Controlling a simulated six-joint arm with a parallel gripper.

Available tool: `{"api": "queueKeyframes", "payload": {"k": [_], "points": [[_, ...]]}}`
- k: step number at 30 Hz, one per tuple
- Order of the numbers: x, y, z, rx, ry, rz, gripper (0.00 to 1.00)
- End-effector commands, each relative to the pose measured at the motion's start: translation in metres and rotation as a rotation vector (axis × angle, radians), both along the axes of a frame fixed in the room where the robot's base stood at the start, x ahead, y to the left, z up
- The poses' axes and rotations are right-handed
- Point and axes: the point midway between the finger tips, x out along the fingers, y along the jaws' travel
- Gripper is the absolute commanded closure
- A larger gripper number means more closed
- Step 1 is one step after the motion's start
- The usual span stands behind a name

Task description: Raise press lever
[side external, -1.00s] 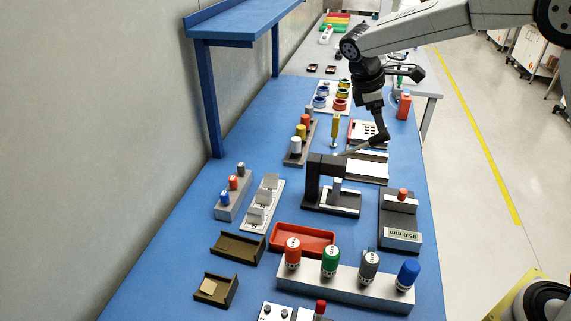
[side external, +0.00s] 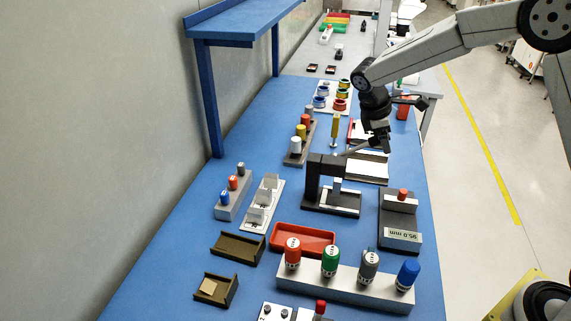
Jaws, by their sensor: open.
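The press (side external: 314,182) is a dark frame on a base with a light plate, near the middle of the blue bench. Its thin grey lever (side external: 357,149) slants up and to the right from the top of the frame. My gripper (side external: 384,145) points down at the lever's far end and overlaps the dark handle there. The handle is mostly hidden behind or between the fingers. The jaws are open; I cannot tell whether they touch the handle.
A block with a 95.0 mm display (side external: 403,236) stands right of the press. A red tray (side external: 303,240) and a grey rack with several coloured-capped tools (side external: 340,282) lie in front. White holders (side external: 262,205) stand left. A yellow-topped post (side external: 336,130) rises behind the press.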

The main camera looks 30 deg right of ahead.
Motion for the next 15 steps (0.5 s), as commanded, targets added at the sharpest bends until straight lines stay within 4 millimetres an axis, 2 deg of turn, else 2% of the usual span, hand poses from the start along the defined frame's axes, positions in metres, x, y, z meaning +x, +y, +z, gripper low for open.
{"api": "queueKeyframes", "payload": {"k": [1, 6, 8, 15], "points": [[0.0, 0.0, 0.0, 0.0, 0.0, 0.0, 0.27], [0.0, 0.0, 0.0001, 0.0, 0.0, 0.0, 0.81], [0.0, 0.0001, 0.0002, 0.0, 0.0, 0.0, 1.0], [0.0, 0.0002, 0.0002, 0.0, 0.0, 0.0, 1.0]]}}
